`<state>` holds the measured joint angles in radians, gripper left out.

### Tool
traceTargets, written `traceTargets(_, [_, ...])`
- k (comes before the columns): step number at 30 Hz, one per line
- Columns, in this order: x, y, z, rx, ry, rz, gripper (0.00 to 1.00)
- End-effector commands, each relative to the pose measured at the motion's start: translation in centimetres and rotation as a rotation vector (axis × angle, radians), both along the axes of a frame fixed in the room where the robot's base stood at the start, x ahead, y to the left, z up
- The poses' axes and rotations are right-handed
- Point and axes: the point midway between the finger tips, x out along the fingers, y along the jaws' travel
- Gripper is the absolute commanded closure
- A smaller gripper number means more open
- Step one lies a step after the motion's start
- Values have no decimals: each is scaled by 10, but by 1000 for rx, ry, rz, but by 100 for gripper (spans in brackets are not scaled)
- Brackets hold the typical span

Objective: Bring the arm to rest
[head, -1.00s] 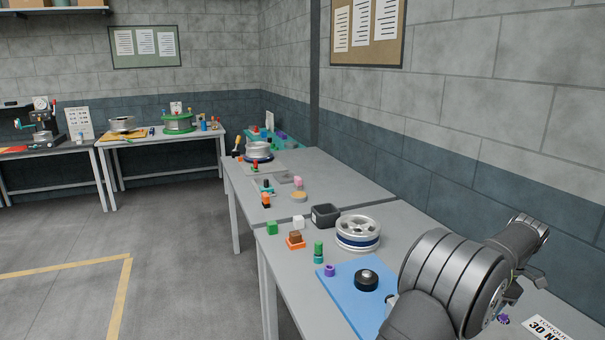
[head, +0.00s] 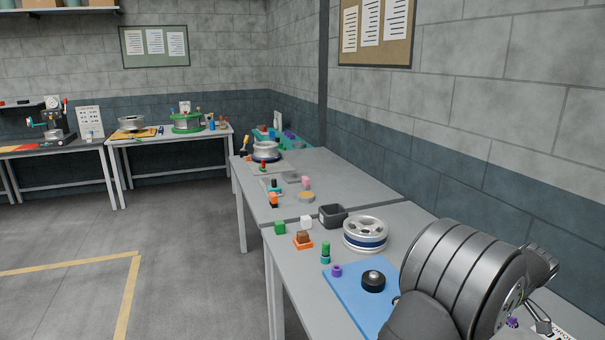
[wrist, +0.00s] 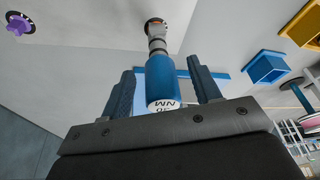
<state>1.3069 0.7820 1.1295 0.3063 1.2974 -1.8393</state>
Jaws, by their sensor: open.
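My gripper (wrist: 160,85) shows in the wrist view with its two dark fingers apart. A blue cylindrical tool (wrist: 162,80) with a grey shaft lies in line between the fingers, with a gap on its left side; its white end face bears upside-down lettering. I cannot tell whether it touches the right finger. In the head view my arm bends at the lower right, and my gripper (head: 540,315) is partly hidden behind it, low over the near table.
The near table (head: 300,285) holds a blue mat (head: 345,295) with a black round part (head: 373,281), a silver wheel (head: 365,233) and a dark bin (head: 332,216). Small blocks stand left of them. In the wrist view a blue bin (wrist: 268,68) and yellow bin (wrist: 302,25) show at right.

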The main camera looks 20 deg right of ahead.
Motion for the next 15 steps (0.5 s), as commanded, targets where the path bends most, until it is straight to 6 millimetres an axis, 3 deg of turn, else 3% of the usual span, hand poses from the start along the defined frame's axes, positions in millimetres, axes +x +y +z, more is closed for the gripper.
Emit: traceTargets(15, [-1,4,1,-1,1,-448,43])
